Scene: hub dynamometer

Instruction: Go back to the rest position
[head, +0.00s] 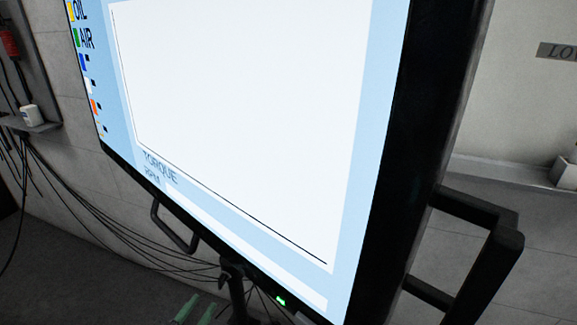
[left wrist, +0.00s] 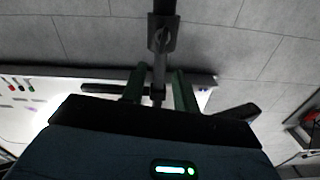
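My left gripper (head: 199,310) shows only as two green fingers at the bottom edge of the head view, below the large screen. In the left wrist view its green fingers (left wrist: 158,72) stand apart, with a gap between them. A dark post shows in line with that gap; I cannot tell how deep it is, and I see nothing clearly gripped. Most of the left arm is out of the head view. My right gripper is in neither view.
A large tilted screen (head: 240,110) with a thick black frame fills the head view. Black handles stick out at its right side (head: 490,250) and lower left (head: 175,230). Its stand (head: 234,280) shows below. Cables (head: 100,220) hang along the wall at left.

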